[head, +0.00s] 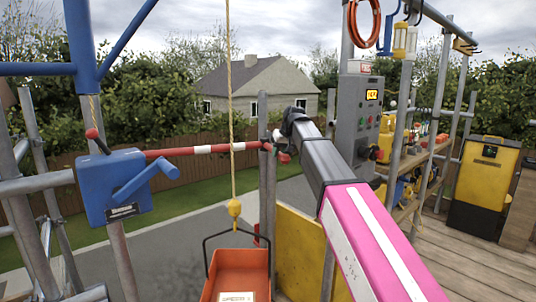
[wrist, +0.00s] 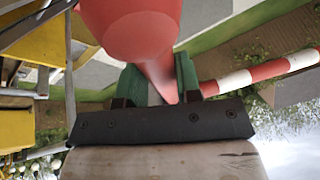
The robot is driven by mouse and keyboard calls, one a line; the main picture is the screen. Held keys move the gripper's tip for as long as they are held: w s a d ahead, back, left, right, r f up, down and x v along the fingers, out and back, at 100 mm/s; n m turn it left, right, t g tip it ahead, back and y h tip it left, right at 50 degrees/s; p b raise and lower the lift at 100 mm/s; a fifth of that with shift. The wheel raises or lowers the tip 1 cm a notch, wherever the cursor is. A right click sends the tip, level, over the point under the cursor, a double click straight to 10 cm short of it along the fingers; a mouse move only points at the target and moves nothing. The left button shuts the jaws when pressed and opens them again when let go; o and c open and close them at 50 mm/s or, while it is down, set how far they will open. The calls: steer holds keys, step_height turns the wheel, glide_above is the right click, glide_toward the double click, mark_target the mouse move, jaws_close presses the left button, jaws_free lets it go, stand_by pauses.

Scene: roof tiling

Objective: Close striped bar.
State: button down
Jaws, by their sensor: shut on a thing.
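The striped bar (head: 205,149), red and white, runs nearly level from beside the blue winch box to a grey post. It also shows at the right of the wrist view (wrist: 262,75). My gripper (head: 283,150) is at the bar's right end, by the post. In the wrist view, the green-padded fingers of my gripper (wrist: 158,82) are shut on a red tapering part (wrist: 157,70) that widens into a rounded red end. It looks like the bar's end grip, but the join to the bar is hidden. The latch at the post is too small to tell.
The blue winch box (head: 115,187) with its crank stands at left. An orange bucket (head: 237,275) hangs on a rope in front of the bar. A grey control box (head: 358,115) and a yellow cabinet (head: 487,170) stand at right. Wooden deck (head: 470,262) is clear there.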

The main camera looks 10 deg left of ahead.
steer(key=w+d+n+g, duration=0.1)
steer(key=w+d+n, duration=0.3)
steer(key=d, duration=0.1)
steer(key=shift+w+g+y, duration=0.2)
steer(key=shift+g+y, duration=0.2)
steer(key=c, duration=0.8)
jaws_free()
steer(key=shift+w+d, duration=0.1)
steer(key=shift+r, duration=0.15)
